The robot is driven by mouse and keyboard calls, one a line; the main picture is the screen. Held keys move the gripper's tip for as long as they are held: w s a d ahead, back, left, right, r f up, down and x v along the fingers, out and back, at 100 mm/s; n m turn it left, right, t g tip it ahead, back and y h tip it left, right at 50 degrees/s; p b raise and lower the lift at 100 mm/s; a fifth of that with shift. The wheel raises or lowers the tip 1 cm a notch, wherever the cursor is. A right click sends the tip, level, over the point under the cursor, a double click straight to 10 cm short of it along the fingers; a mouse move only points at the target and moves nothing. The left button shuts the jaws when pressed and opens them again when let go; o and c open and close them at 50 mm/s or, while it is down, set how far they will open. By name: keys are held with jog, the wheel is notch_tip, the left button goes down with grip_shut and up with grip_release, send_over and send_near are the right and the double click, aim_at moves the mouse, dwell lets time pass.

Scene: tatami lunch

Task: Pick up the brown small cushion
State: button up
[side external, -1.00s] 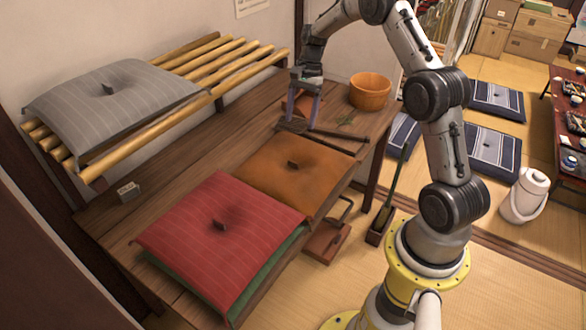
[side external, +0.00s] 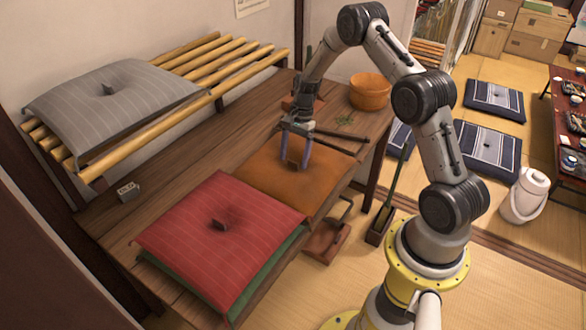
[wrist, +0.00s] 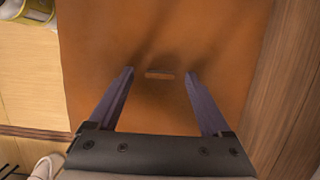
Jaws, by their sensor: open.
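The brown small cushion (side external: 325,183) lies flat on the wooden table, with a small brown tab (side external: 291,164) standing at its middle. In the wrist view the cushion (wrist: 230,40) fills most of the picture, and its tab (wrist: 159,74) shows as a thin strip, seen from above. My gripper (side external: 294,166) points down at the middle of the cushion, its fingers on either side of the tab. In the wrist view my gripper (wrist: 159,78) is open, with the tab between the fingertips and clear space on both sides. I cannot tell whether the fingertips touch the cushion.
A red striped cushion (side external: 250,243) lies on a green one (side external: 272,268) just in front. A grey cushion (side external: 150,95) rests on a bamboo rack (side external: 240,72) at the left. A wooden tub (side external: 369,92) and a dark long-handled tool (side external: 335,137) are behind.

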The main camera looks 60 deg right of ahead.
jog(key=shift+a+f, duration=0.1)
jog(key=shift+f, duration=0.25)
grip_shut()
